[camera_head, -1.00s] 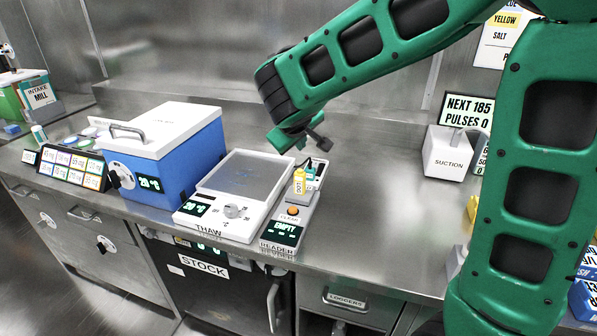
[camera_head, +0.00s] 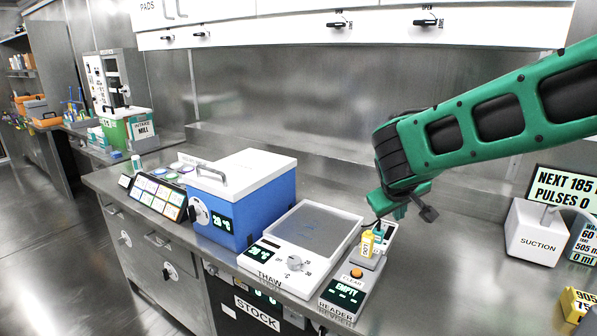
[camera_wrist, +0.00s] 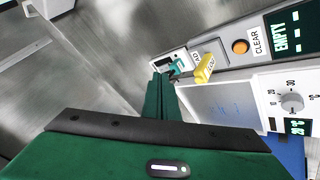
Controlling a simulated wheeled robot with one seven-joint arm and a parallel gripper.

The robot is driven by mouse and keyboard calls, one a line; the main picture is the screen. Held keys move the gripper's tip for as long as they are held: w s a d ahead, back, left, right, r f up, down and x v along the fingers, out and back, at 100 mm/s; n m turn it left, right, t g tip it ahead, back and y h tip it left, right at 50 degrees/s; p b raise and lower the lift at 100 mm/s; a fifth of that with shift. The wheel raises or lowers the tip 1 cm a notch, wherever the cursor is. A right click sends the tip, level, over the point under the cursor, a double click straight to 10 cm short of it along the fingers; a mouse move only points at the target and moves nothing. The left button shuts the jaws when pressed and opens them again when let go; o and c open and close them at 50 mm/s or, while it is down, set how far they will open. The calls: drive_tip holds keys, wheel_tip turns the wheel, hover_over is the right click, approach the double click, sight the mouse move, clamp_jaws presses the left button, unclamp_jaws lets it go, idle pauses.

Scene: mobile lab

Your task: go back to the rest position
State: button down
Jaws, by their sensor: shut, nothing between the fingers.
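My green gripper (camera_head: 379,216) is at the end of the bent arm, above the back of the reader in the head view. In the wrist view its fingers (camera_wrist: 160,90) are together and hold nothing. The reader (camera_head: 350,290) is a narrow grey-white box on the counter with an orange CLEAR button and a display that says EMPTY. A small yellow labelled piece (camera_head: 367,244) stands on the reader; it also shows in the wrist view (camera_wrist: 204,69), apart from the fingers. A teal piece sits just behind it.
Left of the reader are the THAW plate (camera_head: 275,262) and a blue box with a white lid (camera_head: 245,205). The SUCTION unit (camera_head: 535,235) stands at the right. White cupboards (camera_head: 290,27) hang above. Bare counter (camera_head: 455,262) lies between reader and suction unit.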

drive_tip(key=s+d+f+m+g+y, duration=0.1)
drive_tip(key=s+d+m+g, duration=0.15)
drive_tip(key=s+d, duration=0.5)
drive_tip(key=s+d+f+m+g, duration=0.1)
drive_tip(key=s+d+m+g, duration=0.3)
drive_tip(key=s, duration=0.7)
drive_tip(key=s+f+m+y, duration=0.2)
drive_tip(key=s+y, duration=0.1)
drive_tip(key=s, duration=1.3)
drive_tip(key=shift+d+f, duration=0.35)
drive_tip(key=shift+m+g, duration=0.25)
drive_tip(key=shift+w+f, duration=0.25)
drive_tip(key=shift+w, duration=0.35)
